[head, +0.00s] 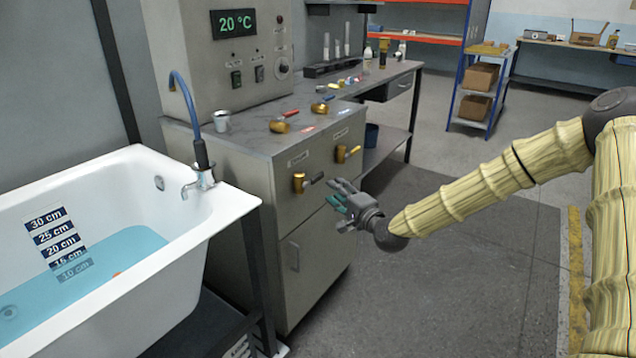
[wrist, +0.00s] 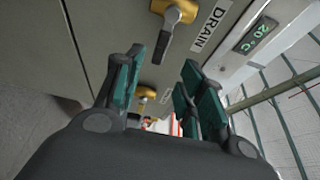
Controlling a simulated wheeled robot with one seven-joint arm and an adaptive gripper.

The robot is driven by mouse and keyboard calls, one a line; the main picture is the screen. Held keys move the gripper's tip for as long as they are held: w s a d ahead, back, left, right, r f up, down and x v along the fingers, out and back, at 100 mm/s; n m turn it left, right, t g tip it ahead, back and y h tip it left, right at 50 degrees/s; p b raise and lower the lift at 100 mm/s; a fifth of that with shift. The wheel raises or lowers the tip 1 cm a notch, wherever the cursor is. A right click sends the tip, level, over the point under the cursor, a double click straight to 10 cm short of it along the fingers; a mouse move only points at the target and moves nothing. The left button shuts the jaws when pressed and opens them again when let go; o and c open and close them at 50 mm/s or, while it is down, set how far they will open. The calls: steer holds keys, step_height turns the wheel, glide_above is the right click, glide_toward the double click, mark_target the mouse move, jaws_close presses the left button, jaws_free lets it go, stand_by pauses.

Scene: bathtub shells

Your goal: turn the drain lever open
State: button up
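The drain valve (head: 299,183) is a brass body on the cabinet front, with a dark lever (head: 315,179) reaching to the right. In the wrist view the valve (wrist: 179,11) sits at the top beside a label reading DRAIN (wrist: 209,25). Its black lever (wrist: 162,47) hangs down from it, beyond the fingertips. My gripper (head: 336,196) has teal finger pads and is to the right of the lever in the head view. In the wrist view my gripper (wrist: 158,82) is open, with nothing between the fingers, and I see no contact with the lever.
Loose valve parts lie on the counter (head: 255,138). The white tub (head: 225,205) with blue water stands at left. The floor (head: 430,280) right of the cabinet is clear.

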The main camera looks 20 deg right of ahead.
mark_target(319, 178)
steer(key=x, duration=1)
steer(key=shift+w+a+b, duration=0.15)
steer(key=shift+b, duration=0.25)
jaws_close()
